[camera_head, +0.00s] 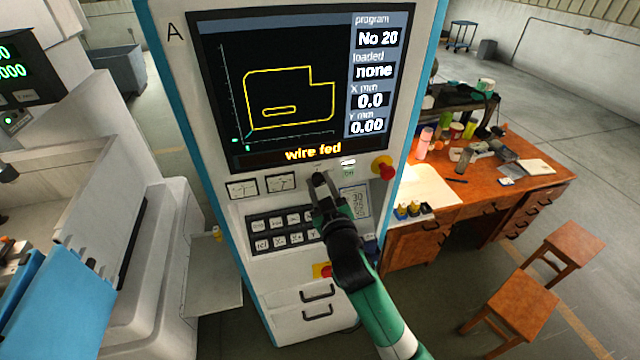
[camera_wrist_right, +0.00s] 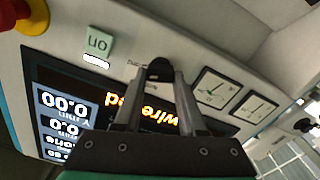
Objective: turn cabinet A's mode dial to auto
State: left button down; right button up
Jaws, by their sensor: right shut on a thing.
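Cabinet A (camera_head: 172,95) stands upright in the middle of the head view, with its letter A at the top left. My right gripper (camera_head: 319,180) reaches up to its panel just below the screen. In the right wrist view, which looks at the panel upside down, its fingertips (camera_wrist_right: 157,75) are shut on a small black knob (camera_wrist_right: 160,69), which I take as the mode dial. The lettering beside the knob is mostly covered, so I cannot read its setting. In the head view my gripper hides the dial. My left gripper is in neither view.
The screen (camera_head: 280,90) reads "wire fed". Two gauges (camera_head: 262,184) sit left of my gripper. A lit bar, a green "on" plate (camera_head: 348,171) and a red stop button (camera_head: 383,167) sit right. A keypad (camera_head: 275,230) lies below. A cluttered desk (camera_head: 545,175) stands to the right.

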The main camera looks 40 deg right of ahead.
grip_shut()
jog(key=shift+n, duration=0.4)
jog(key=shift+a+n+p, duration=0.1)
jog(key=shift+n+p, duration=0.55)
jog(key=shift+n, duration=0.35)
jog(key=n+p, duration=0.1)
jog(key=n, duration=0.2)
jog(key=shift+n, duration=0.3)
jog(key=n+p, duration=0.2)
jog(key=n, duration=0.1)
jog(key=shift+w+a+n, duration=0.1)
jog(key=shift+n, duration=0.2)
jog(key=shift+f+n+p, duration=0.15)
jog(key=shift+n+p, duration=0.25)
jog(key=shift+n, duration=0.55)
jog(key=shift+f+n+p, duration=0.1)
jog(key=shift+n+p, duration=0.25)
jog(key=shift+n, duration=0.6)
